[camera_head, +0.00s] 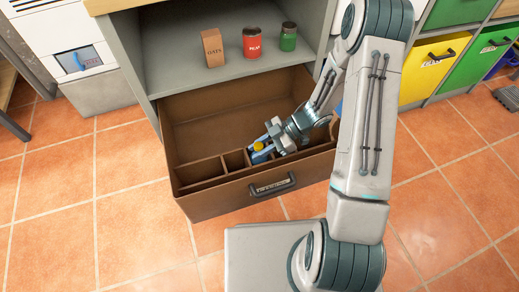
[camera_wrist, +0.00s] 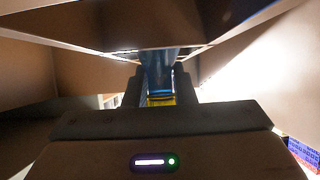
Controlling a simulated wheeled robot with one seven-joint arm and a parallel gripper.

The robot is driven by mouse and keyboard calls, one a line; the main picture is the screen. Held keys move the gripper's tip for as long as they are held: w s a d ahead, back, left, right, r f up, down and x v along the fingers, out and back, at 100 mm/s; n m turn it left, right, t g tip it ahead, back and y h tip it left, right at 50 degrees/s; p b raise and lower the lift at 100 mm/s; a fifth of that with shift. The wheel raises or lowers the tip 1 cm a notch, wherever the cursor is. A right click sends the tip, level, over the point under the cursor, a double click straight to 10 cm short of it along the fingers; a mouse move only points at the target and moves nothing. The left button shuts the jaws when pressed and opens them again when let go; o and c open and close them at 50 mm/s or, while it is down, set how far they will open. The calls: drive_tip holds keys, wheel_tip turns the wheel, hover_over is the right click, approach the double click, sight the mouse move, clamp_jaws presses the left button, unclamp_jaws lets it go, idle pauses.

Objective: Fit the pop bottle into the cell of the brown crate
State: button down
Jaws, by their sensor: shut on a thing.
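The brown crate (camera_head: 222,193) is a drawer-like box with a handle on its front, standing out from below the grey shelf. Thin walls divide its front part into a row of cells. My gripper (camera_head: 268,143) is down at this row, near the middle of the crate. It is shut on the blue pop bottle (camera_head: 262,156), which has a yellow cap. In the wrist view the bottle (camera_wrist: 158,75) sits between the two dark fingers (camera_wrist: 159,92), with crate walls close around it. The bottle's far end is hidden, so I cannot tell how deep in a cell it is.
On the shelf (camera_head: 185,75) above stand an oats box (camera_head: 212,48), a red can (camera_head: 252,42) and a green can (camera_head: 288,37). The crate's large rear part (camera_head: 215,120) looks empty. Yellow (camera_head: 430,68) and green (camera_head: 475,65) bins stand at right. Tiled floor is clear at left.

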drive_tip(key=c, duration=1.2)
unclamp_jaws()
